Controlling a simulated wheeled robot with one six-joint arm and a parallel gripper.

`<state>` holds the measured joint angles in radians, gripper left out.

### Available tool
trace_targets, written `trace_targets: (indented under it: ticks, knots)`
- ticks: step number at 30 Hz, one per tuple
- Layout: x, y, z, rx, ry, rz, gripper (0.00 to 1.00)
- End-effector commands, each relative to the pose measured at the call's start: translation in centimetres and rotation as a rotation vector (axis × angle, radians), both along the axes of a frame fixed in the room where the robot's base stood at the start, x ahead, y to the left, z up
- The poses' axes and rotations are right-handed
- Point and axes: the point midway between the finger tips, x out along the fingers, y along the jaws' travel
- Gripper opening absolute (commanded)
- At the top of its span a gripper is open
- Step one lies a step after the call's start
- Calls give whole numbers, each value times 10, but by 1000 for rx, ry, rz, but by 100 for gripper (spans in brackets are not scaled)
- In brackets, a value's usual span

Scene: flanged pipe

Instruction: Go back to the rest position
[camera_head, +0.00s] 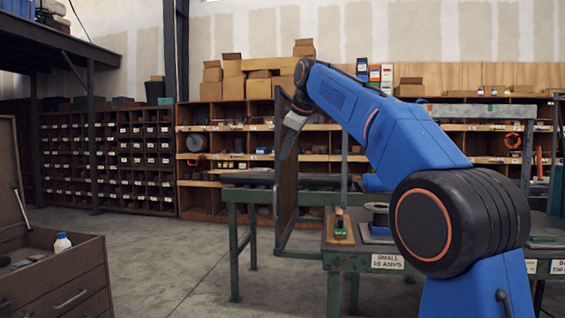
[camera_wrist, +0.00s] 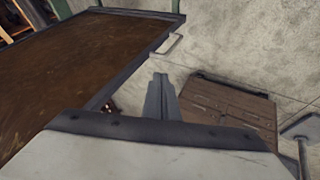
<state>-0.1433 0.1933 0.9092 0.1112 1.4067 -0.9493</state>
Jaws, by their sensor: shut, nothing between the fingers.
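My gripper (camera_head: 285,152) hangs from the end of my raised blue arm in the head view, pointing down and slightly left. It is in front of a brown framed panel (camera_head: 287,195). In the wrist view my gripper's fingers (camera_wrist: 161,78) are together, with nothing held between them. The grey flanged pipe (camera_head: 378,216) appears to stand on the workbench (camera_head: 345,252), left of my arm's black joint and partly hidden by it. The wrist view does not show the pipe.
In the wrist view the brown panel (camera_wrist: 85,55) with a metal handle lies close left of my fingers. A brown drawer cabinet (camera_wrist: 235,103) is below right; an open-topped one (camera_head: 60,278) shows in the head view. Shelves with boxes line the back. Floor between is clear.

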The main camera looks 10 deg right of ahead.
Motion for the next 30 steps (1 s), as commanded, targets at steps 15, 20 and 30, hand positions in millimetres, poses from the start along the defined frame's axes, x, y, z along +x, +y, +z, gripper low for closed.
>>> trace_targets:
  ticks: [15, 20, 30]
  knots:
    - [-71, -31, -21, 61, 57, -150, 0]
    - [-117, -48, -53, 105, 93, -257, 0]
    - [-224, -81, -143, 189, 164, -484, 0]
